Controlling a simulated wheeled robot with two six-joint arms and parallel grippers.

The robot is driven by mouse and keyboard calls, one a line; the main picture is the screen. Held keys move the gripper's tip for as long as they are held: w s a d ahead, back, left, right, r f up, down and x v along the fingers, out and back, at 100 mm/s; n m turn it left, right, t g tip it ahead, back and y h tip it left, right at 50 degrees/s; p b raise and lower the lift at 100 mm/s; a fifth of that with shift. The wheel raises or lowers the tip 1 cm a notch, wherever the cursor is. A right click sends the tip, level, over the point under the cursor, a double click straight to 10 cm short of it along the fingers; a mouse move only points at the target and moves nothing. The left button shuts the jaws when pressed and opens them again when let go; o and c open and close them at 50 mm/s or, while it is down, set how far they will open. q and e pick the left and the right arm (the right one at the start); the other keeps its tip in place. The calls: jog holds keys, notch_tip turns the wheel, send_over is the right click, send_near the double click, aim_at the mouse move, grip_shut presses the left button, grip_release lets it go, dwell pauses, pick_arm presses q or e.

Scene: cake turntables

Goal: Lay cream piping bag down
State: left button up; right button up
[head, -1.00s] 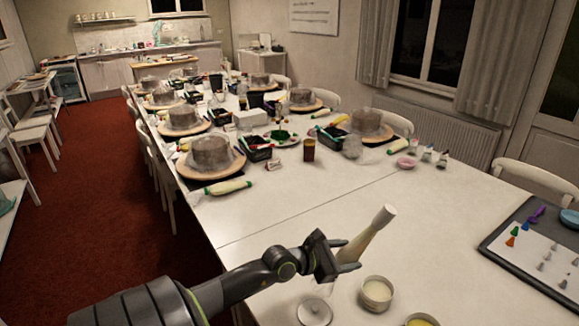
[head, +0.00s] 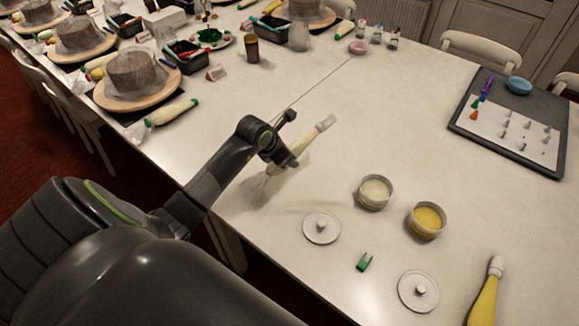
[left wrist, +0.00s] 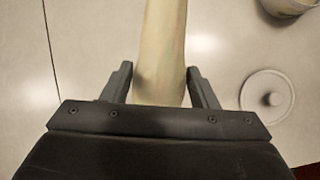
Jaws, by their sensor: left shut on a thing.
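The cream piping bag (head: 303,143) is a pale tapered bag with a white end (head: 326,122) and a clear, crumpled end below my gripper. My left gripper (head: 283,152) is shut on it and holds it slanted over the bare white table (head: 330,85); I cannot tell whether the bag touches the table. In the left wrist view the bag (left wrist: 163,45) runs between the two fingers of the left gripper (left wrist: 158,80), its lower part hidden by the gripper body. My right gripper is not in view.
A cream jar (head: 375,193), a yellow jar (head: 427,221), two lids (head: 321,227) (head: 418,291), a green clip (head: 364,262) and a yellow piping bag (head: 486,302) lie at the front right. A dark tray (head: 468,122) holds nozzles. Cake turntables (head: 137,92) stand back left. The table's middle is clear.

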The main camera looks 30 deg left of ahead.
pick_arm(q)
jog(key=g, duration=0.1)
jog(key=d+f+g, duration=0.1)
jog(key=shift+s+d+f+n+g+y+b, duration=0.1)
jog(key=shift+d+f+n+g+y+b, duration=0.05)
jog(key=shift+d+n+g+y+b, duration=0.2)
jog(key=shift+s+d+f+n+g, duration=0.15)
jog(key=shift+s+d+n+g, duration=0.15)
jog(key=shift+g, duration=0.35)
jog(key=shift+s+d+f+n+g+b, duration=0.15)
jog(key=shift+s+f+n+g+b, duration=0.2)
jog(key=shift+f+b, duration=0.7)
jog(key=shift+s+d+f+g+b, duration=0.2)
jog(key=shift+f+g+b, duration=0.25)
jog(key=shift+f+b, duration=0.6)
jog(key=shift+s+d+f+n+g+b, duration=0.15)
jog(key=shift+s+f+n+g+b, duration=0.2)
jog(key=shift+f+b, duration=0.7)
jog(key=shift+w+f+b, duration=0.1)
jog(key=shift+f+b, duration=0.3)
jog(key=shift+f, duration=0.25)
jog(key=o, duration=0.8)
